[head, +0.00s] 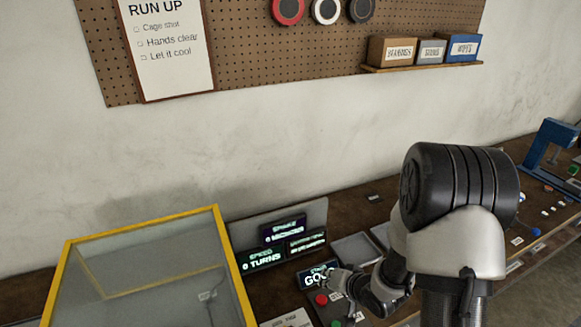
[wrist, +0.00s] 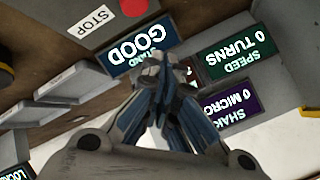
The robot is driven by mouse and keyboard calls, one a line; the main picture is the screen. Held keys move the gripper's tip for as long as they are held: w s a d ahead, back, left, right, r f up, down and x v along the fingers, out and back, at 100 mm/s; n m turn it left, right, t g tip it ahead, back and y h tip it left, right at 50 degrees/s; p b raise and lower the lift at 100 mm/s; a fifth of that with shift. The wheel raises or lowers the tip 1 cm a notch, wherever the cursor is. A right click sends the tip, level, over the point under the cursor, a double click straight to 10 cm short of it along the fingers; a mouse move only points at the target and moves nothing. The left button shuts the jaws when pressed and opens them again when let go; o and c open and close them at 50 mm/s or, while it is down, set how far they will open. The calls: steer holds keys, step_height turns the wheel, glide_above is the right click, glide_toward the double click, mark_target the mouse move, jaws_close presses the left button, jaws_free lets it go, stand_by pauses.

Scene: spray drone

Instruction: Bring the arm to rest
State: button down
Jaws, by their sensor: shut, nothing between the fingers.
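My gripper (head: 338,281) is shut and empty, low over the workbench just in front of the lit display reading GOOD (head: 318,275). In the wrist view my gripper (wrist: 165,70) points at the displays, and the GOOD display (wrist: 142,46) is just beyond its fingertips on the left. My arm reaches down from the right in the head view. I cannot tell whether the fingertips touch anything.
A yellow-framed cage (head: 232,265) stands left of the displays. A red button (head: 321,299) with a STOP label (wrist: 91,21) lies close to my gripper. Shallow trays (head: 355,249) lie behind the arm. A blue press-like tool (head: 548,140) stands far right.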

steer(key=s+d+r+n+g+h+b, duration=0.1)
steer(key=s+d+r+h, duration=0.2)
steer(key=r, duration=0.6)
steer(key=s+d+r+n+h, duration=0.15)
steer(key=s+r, duration=0.25)
steer(key=r, duration=0.5)
steer(key=s+a+r+g, duration=0.1)
steer(key=s+r, duration=0.1)
steer(key=s, duration=0.5)
steer(key=s+a+r+n+g, duration=0.1)
steer(key=s+a+r, duration=0.1)
steer(key=s, duration=0.5)
steer(key=s+a+r+b, duration=0.1)
steer(key=s+a+r, duration=0.1)
steer(key=s, duration=0.5)
steer(key=shift+a+r+n+g+y, duration=0.25)
steer(key=shift+n+g+y, duration=0.1)
steer(key=shift+g+y, duration=0.1)
steer(key=c, duration=2.4)
jaws_free()
